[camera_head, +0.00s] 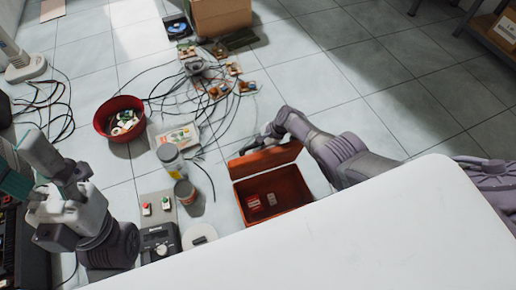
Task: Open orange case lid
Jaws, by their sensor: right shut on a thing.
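The orange case (272,201) stands on the tiled floor, right of the middle. Its lid (265,160) is raised and tilted up at the far side, so the inside shows. Two small red and pale items (255,202) lie in the case. My right arm reaches in from the right, and my right gripper (258,142) is shut on the lid at its upper edge. The fingertips are small and dark, partly hidden by the lid.
A red bowl (102,128) with parts stands at left. Cables and circuit boards (212,88) clutter the floor behind the case. Jars (170,158) and a switch box (158,241) stand left of it. A white surface (350,240) covers the front.

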